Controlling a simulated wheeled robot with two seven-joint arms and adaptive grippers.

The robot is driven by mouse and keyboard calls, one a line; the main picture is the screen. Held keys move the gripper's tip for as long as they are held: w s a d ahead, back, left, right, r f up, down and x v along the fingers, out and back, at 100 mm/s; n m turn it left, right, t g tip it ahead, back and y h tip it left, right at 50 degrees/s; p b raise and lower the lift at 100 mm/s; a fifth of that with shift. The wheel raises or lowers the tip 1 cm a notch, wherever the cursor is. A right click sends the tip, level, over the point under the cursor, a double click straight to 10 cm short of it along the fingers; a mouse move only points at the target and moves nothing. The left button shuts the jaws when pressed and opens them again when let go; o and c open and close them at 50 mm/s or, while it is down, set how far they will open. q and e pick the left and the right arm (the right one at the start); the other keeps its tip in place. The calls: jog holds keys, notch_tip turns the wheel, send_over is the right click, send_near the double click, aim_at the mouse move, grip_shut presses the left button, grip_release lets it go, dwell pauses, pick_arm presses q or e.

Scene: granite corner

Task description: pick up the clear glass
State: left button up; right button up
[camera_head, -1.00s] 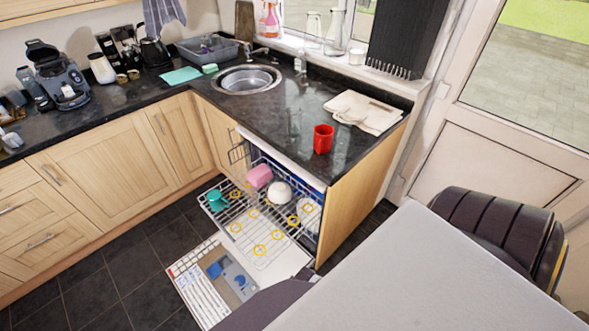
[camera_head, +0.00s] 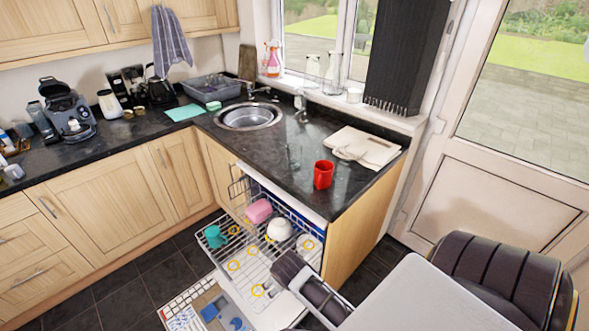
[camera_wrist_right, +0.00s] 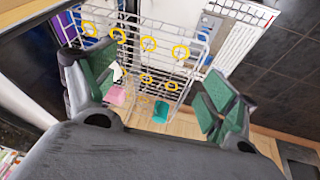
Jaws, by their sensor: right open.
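Clear glass vessels (camera_head: 312,66) stand on the windowsill behind the sink in the head view. A small clear upright thing (camera_head: 300,104) stands on the counter right of the sink. I cannot tell which is the clear glass of the task. My right gripper (camera_head: 300,283) is low in front, over the pulled-out dishwasher rack and well below the counter top. In the right wrist view its green-padded fingers (camera_wrist_right: 152,98) are spread wide with nothing held between them. The rack shows beyond them. My left gripper is not in view.
A red mug (camera_head: 323,174) stands near the counter's front edge, with a folded cloth (camera_head: 362,148) behind it. The open dishwasher rack (camera_head: 236,262) holds a pink cup (camera_head: 258,211), a teal cup (camera_head: 215,236) and a white bowl (camera_head: 279,229).

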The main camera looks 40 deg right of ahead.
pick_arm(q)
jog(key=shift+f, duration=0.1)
pick_arm(e)
jog(key=w+d+r+m+t+h, duration=0.1)
jog(key=w+d+r+m+h, duration=0.4)
jog(key=w+d+r, duration=0.5)
jog(key=w+d+r+m+t+h, duration=0.1)
jog(key=w+d+r+m+h, duration=0.4)
jog(key=w+d+r, duration=0.5)
jog(key=w+r+m, duration=0.2)
jog(key=w, duration=0.6)
jog(key=shift+d+r+t, duration=0.2)
jog(key=shift+r+t, duration=0.1)
jog(key=shift+r, duration=0.1)
